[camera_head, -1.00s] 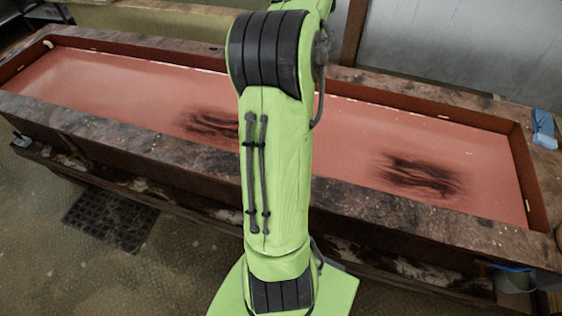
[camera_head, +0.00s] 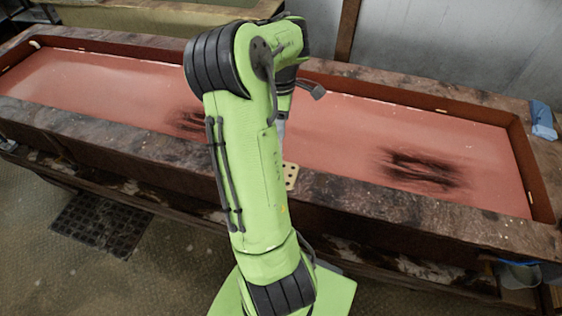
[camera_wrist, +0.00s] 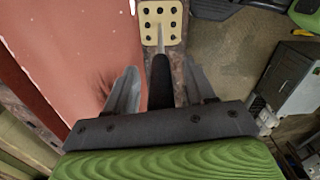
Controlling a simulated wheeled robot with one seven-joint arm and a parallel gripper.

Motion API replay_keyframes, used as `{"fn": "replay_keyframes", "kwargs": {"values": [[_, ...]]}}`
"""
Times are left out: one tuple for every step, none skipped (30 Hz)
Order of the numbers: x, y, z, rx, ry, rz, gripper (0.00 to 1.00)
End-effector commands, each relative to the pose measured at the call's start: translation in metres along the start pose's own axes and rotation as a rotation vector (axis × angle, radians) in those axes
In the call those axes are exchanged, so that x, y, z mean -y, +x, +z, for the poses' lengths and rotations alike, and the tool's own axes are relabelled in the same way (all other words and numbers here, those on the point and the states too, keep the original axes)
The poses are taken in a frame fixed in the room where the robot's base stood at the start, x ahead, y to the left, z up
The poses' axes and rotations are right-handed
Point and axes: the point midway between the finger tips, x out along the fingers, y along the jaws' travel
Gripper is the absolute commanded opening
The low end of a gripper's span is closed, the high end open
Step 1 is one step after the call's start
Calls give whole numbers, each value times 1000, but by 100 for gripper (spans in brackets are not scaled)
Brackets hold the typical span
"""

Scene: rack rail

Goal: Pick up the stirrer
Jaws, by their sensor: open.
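The stirrer shows in the wrist view as a beige head with several holes (camera_wrist: 160,22), a thin metal shaft and a black handle. In the head view, its beige head (camera_head: 290,176) shows at the near rim of the trough, just right of my arm. The rest of it is hidden there. My gripper (camera_wrist: 162,78) is open, with one finger on each side of the black handle. I cannot tell whether the fingers touch it. The gripper is hidden behind my arm in the head view.
A long trough with a dark, worn rim (camera_head: 400,208) and a red inside crosses the head view. A blue cloth (camera_head: 543,120) lies on its right end. A floor grate (camera_head: 102,224) is at left. A grey cabinet (camera_wrist: 288,78) stands right in the wrist view.

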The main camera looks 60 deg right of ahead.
Motion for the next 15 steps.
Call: {"fn": "replay_keyframes", "kwargs": {"values": [[0,-1,0,0,0,0,54],[0,-1,0,0,0,0,54],[0,-1,0,0,0,0,48],[0,-1,0,0,0,0,43],[0,-1,0,0,0,0,39],[0,-1,0,0,0,0,33],[0,-1,0,0,0,0,28],[0,-1,0,0,0,0,23],[0,-1,0,0,0,0,17],[0,-1,0,0,0,0,13],[0,-1,0,0,0,0,8],[0,-1,0,0,0,0,2],[0,-1,0,0,0,0,0],[0,-1,0,0,0,0,0],[0,-1,0,0,0,0,0]]}}
